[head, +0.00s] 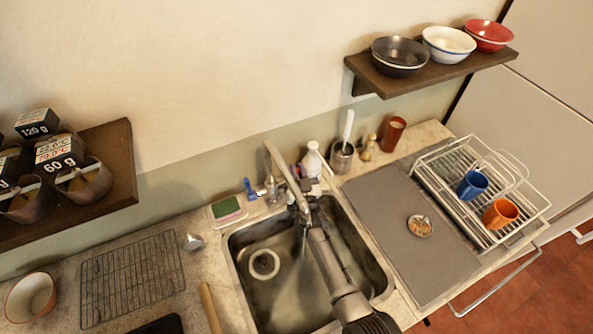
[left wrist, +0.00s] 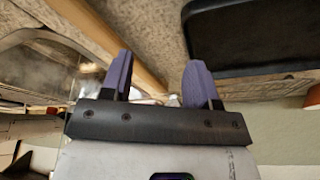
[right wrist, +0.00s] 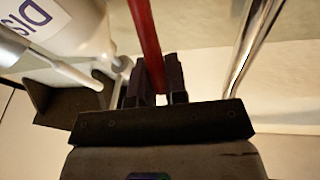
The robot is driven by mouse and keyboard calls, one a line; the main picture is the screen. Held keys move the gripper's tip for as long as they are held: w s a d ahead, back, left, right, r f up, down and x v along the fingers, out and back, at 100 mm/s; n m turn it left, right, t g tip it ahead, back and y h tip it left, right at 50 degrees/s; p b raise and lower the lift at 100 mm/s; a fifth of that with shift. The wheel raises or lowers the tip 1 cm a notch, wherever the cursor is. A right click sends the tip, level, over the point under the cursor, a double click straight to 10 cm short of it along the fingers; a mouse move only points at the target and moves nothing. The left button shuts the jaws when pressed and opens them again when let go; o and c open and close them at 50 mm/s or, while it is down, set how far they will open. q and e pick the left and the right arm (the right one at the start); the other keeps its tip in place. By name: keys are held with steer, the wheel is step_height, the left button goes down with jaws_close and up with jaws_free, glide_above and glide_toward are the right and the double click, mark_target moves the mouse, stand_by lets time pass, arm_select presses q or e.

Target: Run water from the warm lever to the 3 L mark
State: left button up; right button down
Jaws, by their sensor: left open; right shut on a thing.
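The chrome tap (head: 287,175) stands behind the sink (head: 235,262), its spout over the basin. A pale streak of water (head: 303,243) shows under the spout. My right gripper (right wrist: 160,88) is shut on the red warm lever (right wrist: 146,35); in the head view my wrist hides most of this grip. The blue lever (head: 250,189) is left of the tap. The basin holds a round ring (head: 264,263). I cannot make out a 3 L mark. My left gripper (left wrist: 160,75) is open and empty above the counter, outside the head view.
A white bottle (head: 312,160) stands close to the tap and beside my right gripper. A green sponge (head: 227,206) and a wooden stick (head: 209,305) lie left of the sink. A grey mat (head: 395,225) and a dish rack (head: 466,202) are on the right. Wall shelves hang above.

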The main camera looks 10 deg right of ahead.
steer(key=c, duration=1.2)
jaws_free()
steer(key=shift+o, duration=0.2)
steer(key=p+v, duration=0.1)
steer(key=v, duration=1.2)
steer(key=shift+s, duration=0.4)
steer(key=shift+d+f, duration=0.1)
